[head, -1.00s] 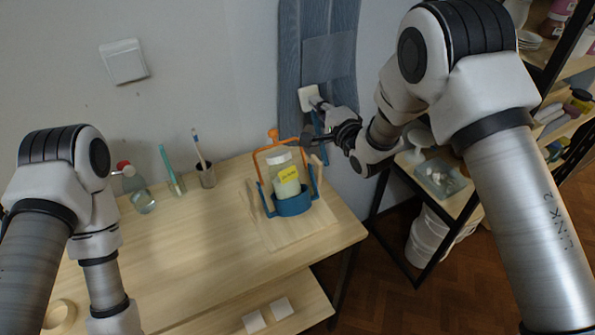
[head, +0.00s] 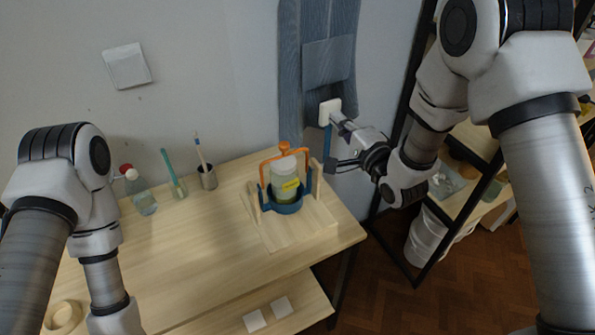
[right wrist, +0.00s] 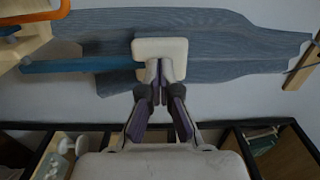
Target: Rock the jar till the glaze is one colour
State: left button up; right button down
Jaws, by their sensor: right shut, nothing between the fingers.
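The jar (head: 284,192) has a pale top, a yellow label and greenish contents; whether they are one colour I cannot tell. It sits in a blue cradle (head: 289,208) under an orange arch (head: 265,170). A blue lever (head: 327,141) rises beside the cradle and ends in a white square pad (head: 330,107); the pad and lever also show in the right wrist view (right wrist: 160,47). My right gripper (head: 340,119) is shut and empty, its fingertips (right wrist: 160,76) against or just before the pad. My left arm is at the left; its gripper is out of view.
The cradle stands on a wooden board (head: 300,235) at the right of the table (head: 190,250). A bottle (head: 142,196) and a cup with a brush (head: 208,178) stand at the back. A dark-framed shelf stands at the right.

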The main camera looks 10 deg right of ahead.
aim_at(328, 112)
jog(key=shift+x, duration=2.25)
jog(key=shift+f, duration=0.15)
jog(key=shift+a, duration=0.1)
